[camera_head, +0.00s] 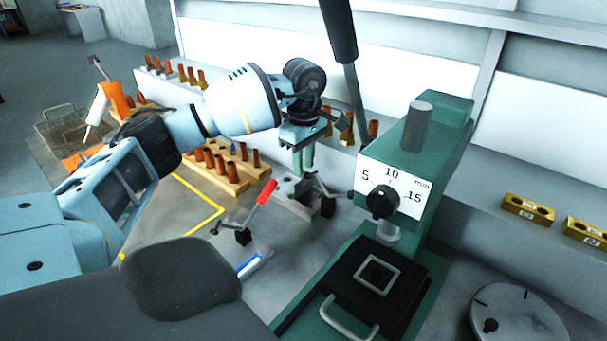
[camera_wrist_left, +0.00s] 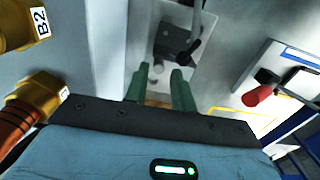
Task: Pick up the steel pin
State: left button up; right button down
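My left gripper (camera_head: 304,172) points down above a small grey fixture block with a clamp (camera_head: 297,190). In the left wrist view the green fingers (camera_wrist_left: 160,76) are apart with a gap between them, and I see nothing gripped. A small pale round end (camera_wrist_left: 158,67) shows between the fingertips, next to the dark clamp block (camera_wrist_left: 173,40). It may be the steel pin seen end-on, but it is too small to be sure. In the head view the pin cannot be made out. My right gripper is in neither view.
A green press (camera_head: 415,180) with a long lever stands close to the right of the gripper. A red-handled toggle clamp (camera_head: 262,195) is at its left. Wooden racks of copper-brown pieces (camera_head: 220,170) lie behind. Brass blocks (camera_head: 528,209) sit at the right.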

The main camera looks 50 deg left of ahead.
pick_arm(q)
jog(key=shift+a+f, duration=0.1)
jog(key=shift+f, duration=1.75)
grip_shut()
jog(key=shift+r, duration=0.2)
notch_tip(320, 180, up, 10)
jog(key=shift+f, duration=0.15)
